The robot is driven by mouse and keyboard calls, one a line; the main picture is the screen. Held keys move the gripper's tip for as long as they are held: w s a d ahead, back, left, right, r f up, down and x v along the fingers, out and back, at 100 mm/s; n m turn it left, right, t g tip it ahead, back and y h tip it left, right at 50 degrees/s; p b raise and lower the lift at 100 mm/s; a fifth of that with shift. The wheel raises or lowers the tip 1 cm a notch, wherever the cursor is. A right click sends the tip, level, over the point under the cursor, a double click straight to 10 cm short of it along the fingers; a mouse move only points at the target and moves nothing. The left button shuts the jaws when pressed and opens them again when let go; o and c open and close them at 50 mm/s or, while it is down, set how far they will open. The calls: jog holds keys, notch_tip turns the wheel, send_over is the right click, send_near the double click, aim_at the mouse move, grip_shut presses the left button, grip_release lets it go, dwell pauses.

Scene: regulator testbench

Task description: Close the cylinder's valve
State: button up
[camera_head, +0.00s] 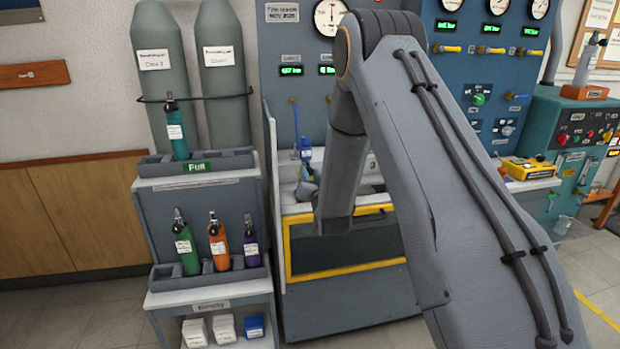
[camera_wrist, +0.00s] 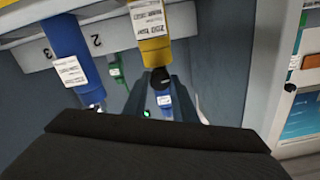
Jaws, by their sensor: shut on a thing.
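In the wrist view, a yellow cylinder (camera_wrist: 150,35) with a white label hangs into the top middle, near a rack mark "2". A black valve knob (camera_wrist: 160,77) sits at its lower end. My gripper (camera_wrist: 160,92) has one finger on each side of this knob and is shut on it. A blue cylinder (camera_wrist: 67,38) with a white label is to the left, near the mark "3". In the head view, my arm hides the yellow cylinder and most of my gripper. How far the valve is turned cannot be told.
In the wrist view, a small green labelled item (camera_wrist: 115,69) is behind the cylinders. In the head view, a gauge panel (camera_head: 285,40) stands behind my arm. A rack on the left holds green (camera_head: 185,247), orange (camera_head: 218,245) and purple (camera_head: 251,245) cylinders. Floor at lower right is clear.

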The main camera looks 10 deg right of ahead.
jog(key=m+b, duration=0.3)
jog(key=m, duration=0.7)
jog(key=shift+d+b, duration=0.1)
jog(key=shift+b, duration=0.25)
jog(key=m+b, duration=0.1)
jog(key=m, duration=0.3)
jog(key=shift+f+m, duration=0.15)
jog(key=shift+m, duration=0.15)
jog(key=shift+m+b, duration=0.9)
jog(key=shift+m, duration=1.3)
jog(key=o, duration=1.1)
jog(key=shift+c, duration=0.2)
jog(key=shift+s, duration=0.1)
